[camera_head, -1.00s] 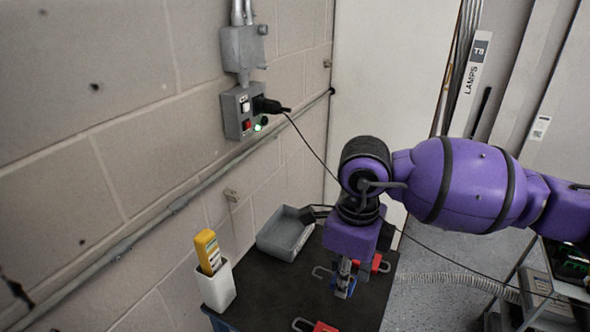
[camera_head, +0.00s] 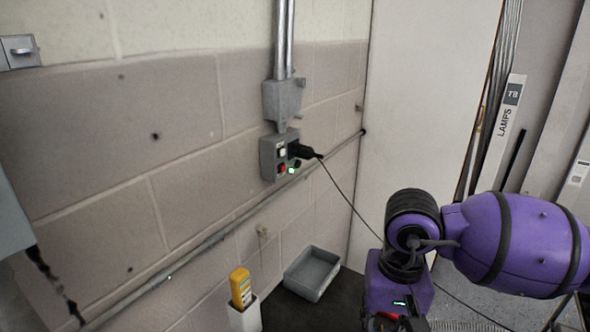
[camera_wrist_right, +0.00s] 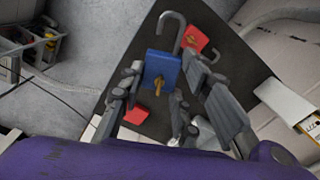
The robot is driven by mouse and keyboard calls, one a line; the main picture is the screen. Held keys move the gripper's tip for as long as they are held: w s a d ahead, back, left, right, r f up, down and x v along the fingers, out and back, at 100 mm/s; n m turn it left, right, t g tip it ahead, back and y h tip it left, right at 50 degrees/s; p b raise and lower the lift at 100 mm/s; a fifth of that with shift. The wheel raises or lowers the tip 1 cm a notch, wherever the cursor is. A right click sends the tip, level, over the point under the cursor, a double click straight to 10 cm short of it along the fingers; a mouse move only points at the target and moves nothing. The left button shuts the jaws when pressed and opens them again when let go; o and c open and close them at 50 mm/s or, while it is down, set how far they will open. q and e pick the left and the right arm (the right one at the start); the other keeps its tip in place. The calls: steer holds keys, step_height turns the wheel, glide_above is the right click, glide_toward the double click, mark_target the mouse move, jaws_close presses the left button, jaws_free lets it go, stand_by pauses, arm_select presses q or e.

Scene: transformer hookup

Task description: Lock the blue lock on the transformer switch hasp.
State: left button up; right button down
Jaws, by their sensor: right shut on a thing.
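The blue lock (camera_wrist_right: 160,72) is in the right wrist view. No transformer switch hasp can be made out. My left gripper is not in view.
A red lock (camera_wrist_right: 196,38) and another red piece (camera_wrist_right: 140,115) lie on the dark table (camera_head: 342,297). A grey tray (camera_head: 312,270) and a yellow meter (camera_head: 240,287) in a white holder (camera_head: 246,318) stand by the wall. A plugged-in control box (camera_head: 272,160) hangs above. A grey box edge (camera_head: 12,225) shows at far left.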

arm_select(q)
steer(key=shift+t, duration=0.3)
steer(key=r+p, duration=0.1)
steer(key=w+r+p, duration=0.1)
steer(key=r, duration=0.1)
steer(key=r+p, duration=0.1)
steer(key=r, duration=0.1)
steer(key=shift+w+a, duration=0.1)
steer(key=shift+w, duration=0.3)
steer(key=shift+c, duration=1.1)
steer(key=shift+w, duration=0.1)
arm_select(e)
steer(key=s+d+r+n, duration=0.1)
steer(key=s+r+n, duration=0.1)
steer(key=r, duration=0.3)
steer(key=shift+s+d, duration=0.35)
steer(key=shift+s, duration=0.4)
